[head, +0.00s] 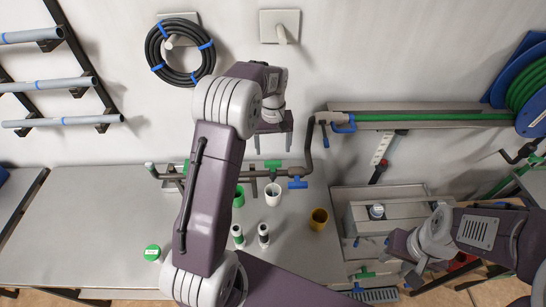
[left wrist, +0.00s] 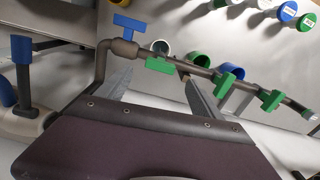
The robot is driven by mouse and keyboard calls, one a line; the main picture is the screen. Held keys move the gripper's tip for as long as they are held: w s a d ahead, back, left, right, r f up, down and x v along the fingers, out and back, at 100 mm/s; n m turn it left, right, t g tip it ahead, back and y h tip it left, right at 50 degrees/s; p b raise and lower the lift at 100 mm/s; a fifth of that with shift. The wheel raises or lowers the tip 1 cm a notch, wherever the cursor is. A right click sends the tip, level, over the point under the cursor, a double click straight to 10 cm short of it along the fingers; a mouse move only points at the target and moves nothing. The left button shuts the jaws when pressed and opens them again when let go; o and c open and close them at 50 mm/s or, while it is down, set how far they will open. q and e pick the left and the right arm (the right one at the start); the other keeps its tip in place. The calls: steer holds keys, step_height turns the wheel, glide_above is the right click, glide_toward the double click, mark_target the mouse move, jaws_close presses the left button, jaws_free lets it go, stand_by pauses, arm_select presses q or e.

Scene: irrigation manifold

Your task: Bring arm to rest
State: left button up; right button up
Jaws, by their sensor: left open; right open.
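My left gripper (head: 272,145) is open and empty, its fingers pointing down over the back of the bench near the wall. In the left wrist view its two fingers (left wrist: 158,88) are spread apart, with nothing between them that I can see gripped. The left wrist view shows the pipe (left wrist: 197,70) beyond the fingers. My right gripper (head: 408,264) is open at the right, beside the grey bin; its fingertips are small and partly obscured.
The bench (head: 80,225) is clear at left. A black hose coil (head: 180,50) hangs on the wall. A grey bin (head: 352,225) stands at right.

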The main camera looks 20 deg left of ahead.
arm_select(q)
steer(key=shift+r, duration=0.2)
stand_by(0.3)
steer(key=b, duration=0.1)
steer(key=d+b, duration=0.1)
steer(key=shift+d+r+t+b, duration=0.2)
steer(key=shift+r+t+b, duration=0.1)
steer(key=shift+r+t, duration=0.1)
steer(key=s+d+f+m+b, duration=0.2)
steer(key=s+f, duration=0.3)
steer(key=s, duration=0.5)
steer(key=s+d+f+m+b, duration=0.2)
steer(key=s+f, duration=0.4)
steer(key=s, duration=0.4)
steer(key=shift+s+d+m, duration=0.2)
steer(key=shift+d+m, duration=0.05)
steer(key=shift+m, duration=0.65)
